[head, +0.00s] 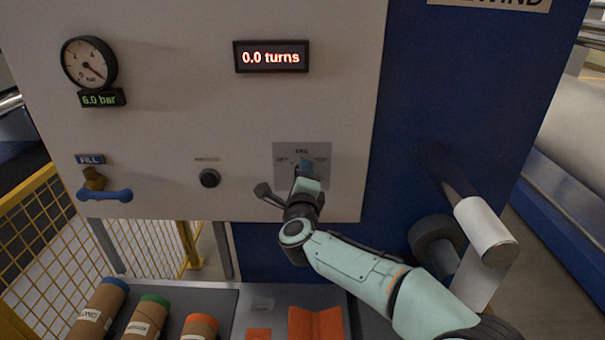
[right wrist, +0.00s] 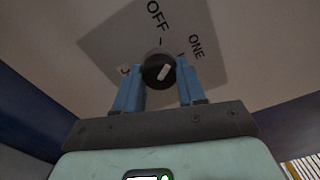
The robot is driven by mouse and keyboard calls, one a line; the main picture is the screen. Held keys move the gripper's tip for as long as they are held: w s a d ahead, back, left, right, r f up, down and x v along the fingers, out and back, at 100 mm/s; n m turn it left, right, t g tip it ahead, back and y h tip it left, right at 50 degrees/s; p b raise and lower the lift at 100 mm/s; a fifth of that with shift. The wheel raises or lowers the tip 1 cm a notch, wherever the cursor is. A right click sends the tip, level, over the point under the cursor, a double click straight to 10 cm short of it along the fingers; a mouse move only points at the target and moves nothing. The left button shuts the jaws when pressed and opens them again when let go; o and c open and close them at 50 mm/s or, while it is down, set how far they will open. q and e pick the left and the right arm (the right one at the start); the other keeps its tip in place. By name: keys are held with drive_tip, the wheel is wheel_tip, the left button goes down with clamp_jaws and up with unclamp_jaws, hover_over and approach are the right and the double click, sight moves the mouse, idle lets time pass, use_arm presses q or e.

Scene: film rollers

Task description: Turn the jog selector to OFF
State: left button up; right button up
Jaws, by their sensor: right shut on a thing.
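The jog selector is a dark round knob (right wrist: 158,70) with a white pointer mark, on a grey label plate (head: 284,151) on the pale panel. In the right wrist view, the plate (right wrist: 206,20) carries the words OFF and ONE, and another label is partly hidden. The white mark slants up to the right, towards the tick by ONE rather than the tick by OFF. My right gripper (right wrist: 157,88) has its blue fingers on either side of the knob and is shut on it. In the head view, my right gripper (head: 304,172) hides the knob. My left gripper is out of view.
A display (head: 271,57) reads 0.0 turns. A pressure gauge (head: 89,63), a blue-handled FILL valve (head: 104,194) and a black button (head: 209,178) are to the left. Several film rolls (head: 145,318) lie below. Rollers (head: 485,228) stick out at the right.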

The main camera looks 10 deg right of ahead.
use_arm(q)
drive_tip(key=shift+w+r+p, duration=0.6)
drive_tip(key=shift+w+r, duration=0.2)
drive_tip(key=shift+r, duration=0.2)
use_arm(e)
drive_tip(key=n, duration=0.5)
drive_tip(key=shift+r, duration=0.1)
drive_tip(key=o, duration=1.1)
drive_tip(key=shift+c, duration=0.2)
use_arm(q)
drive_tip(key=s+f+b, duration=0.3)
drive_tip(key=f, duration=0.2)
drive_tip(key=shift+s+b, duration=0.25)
drive_tip(key=shift+b, duration=0.1)
use_arm(e)
drive_tip(key=v, duration=1.3)
drive_tip(key=shift+s, duration=0.25)
